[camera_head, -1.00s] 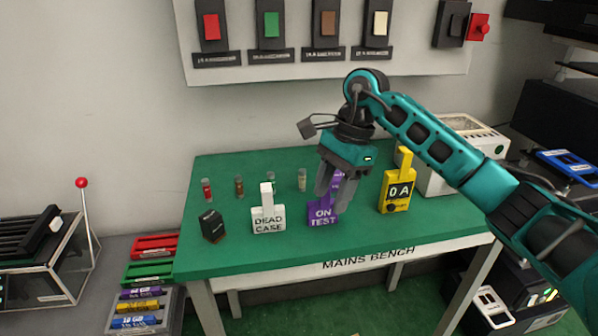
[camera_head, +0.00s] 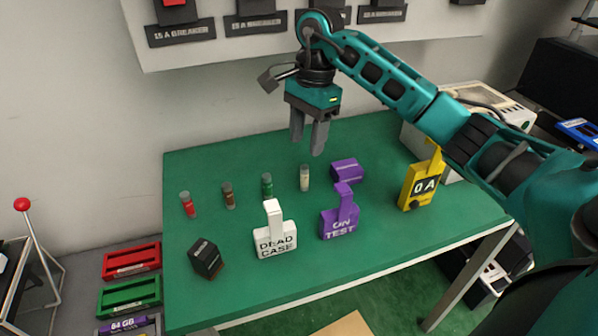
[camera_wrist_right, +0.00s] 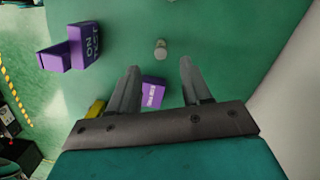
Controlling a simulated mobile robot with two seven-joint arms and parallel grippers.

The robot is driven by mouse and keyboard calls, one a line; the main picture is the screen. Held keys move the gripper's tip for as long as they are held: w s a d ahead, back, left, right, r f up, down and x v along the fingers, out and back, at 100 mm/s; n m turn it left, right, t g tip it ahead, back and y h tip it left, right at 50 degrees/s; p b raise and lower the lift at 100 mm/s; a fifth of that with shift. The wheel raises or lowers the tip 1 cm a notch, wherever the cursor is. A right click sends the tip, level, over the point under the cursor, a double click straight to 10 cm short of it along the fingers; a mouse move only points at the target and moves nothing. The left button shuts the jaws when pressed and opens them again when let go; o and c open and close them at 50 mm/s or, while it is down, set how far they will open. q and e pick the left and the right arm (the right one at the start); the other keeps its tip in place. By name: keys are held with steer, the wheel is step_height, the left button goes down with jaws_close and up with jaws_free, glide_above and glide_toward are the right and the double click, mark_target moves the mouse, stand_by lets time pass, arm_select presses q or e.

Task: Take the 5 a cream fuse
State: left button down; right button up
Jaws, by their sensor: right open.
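The cream fuse (camera_head: 304,178) stands upright on the green bench, at the right end of a row of small fuses. A small pale upright object, apparently this fuse seen from above, shows in the right wrist view (camera_wrist_right: 161,49), just beyond the fingertips and between their lines. My right gripper (camera_head: 307,146) is open and empty, its fingers pointing down above the cream fuse and apart from it. The red fuse (camera_head: 187,204), brown fuse (camera_head: 228,195) and green fuse (camera_head: 267,186) stand to its left. My left gripper is not in view.
A purple block (camera_head: 346,171) lies right of the cream fuse. The purple ON TEST tag (camera_head: 340,222) and white DEAD CASE tag (camera_head: 274,241) stand in front. A yellow 0 A meter (camera_head: 419,187) is farther right, a black block (camera_head: 206,259) front left. Bench behind the fuses is clear.

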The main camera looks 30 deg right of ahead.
mark_target(305, 167)
steer(key=f, duration=0.4)
steer(key=shift+s+a+f, duration=0.2)
steer(key=shift+a, duration=0.1)
steer(key=shift+w+a+f, duration=0.1)
steer(key=shift+w+f, duration=0.05)
steer(key=shift+f, duration=2.8)
steer(key=shift+c, duration=0.4)
jaws_close()
